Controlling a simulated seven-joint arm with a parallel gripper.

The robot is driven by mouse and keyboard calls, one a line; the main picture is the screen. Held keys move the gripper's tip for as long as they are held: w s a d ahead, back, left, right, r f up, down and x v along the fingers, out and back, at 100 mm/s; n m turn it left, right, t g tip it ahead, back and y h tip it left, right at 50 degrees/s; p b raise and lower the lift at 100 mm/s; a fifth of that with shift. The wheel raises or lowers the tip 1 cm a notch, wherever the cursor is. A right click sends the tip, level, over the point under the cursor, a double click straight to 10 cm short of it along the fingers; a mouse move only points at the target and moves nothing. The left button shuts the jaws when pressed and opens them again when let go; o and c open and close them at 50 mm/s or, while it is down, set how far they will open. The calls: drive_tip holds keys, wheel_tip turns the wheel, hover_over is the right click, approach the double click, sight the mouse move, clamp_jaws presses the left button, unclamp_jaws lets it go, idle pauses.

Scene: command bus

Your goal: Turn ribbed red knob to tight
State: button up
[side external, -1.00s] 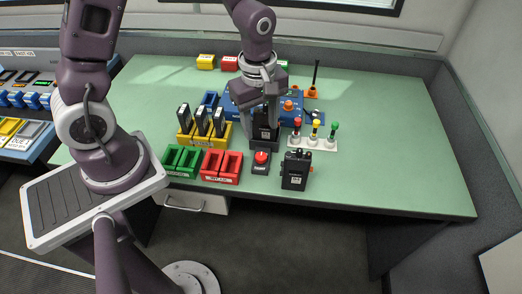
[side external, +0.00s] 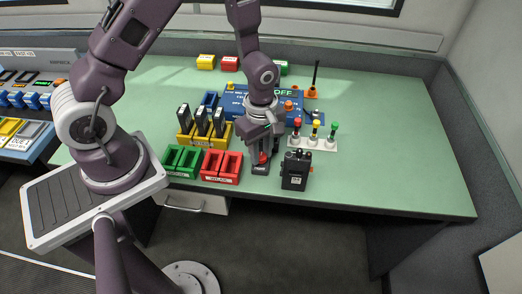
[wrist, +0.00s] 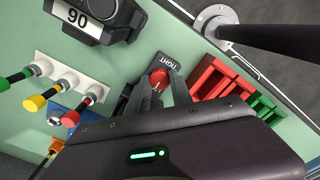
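The red knob (side external: 262,158) sits on a small dark base near the front edge of the green table. In the wrist view the knob (wrist: 159,77) has a white mark on top, and the base carries a plate reading TIGHT (wrist: 167,58). My gripper (side external: 262,155) points down right over the knob in the side view, hiding part of it. In the wrist view my gripper's fingers (wrist: 156,92) are apart, one on each side of the knob. I cannot tell whether they touch it.
Red bins (side external: 221,166) and green bins (side external: 181,160) stand left of the knob. A black box (side external: 296,169), showing 90 in the wrist view (wrist: 78,19), stands close on the right. A white plate (side external: 322,146) with red, yellow and green plugs lies behind. The table's right side is clear.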

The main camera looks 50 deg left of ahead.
clamp_jaws()
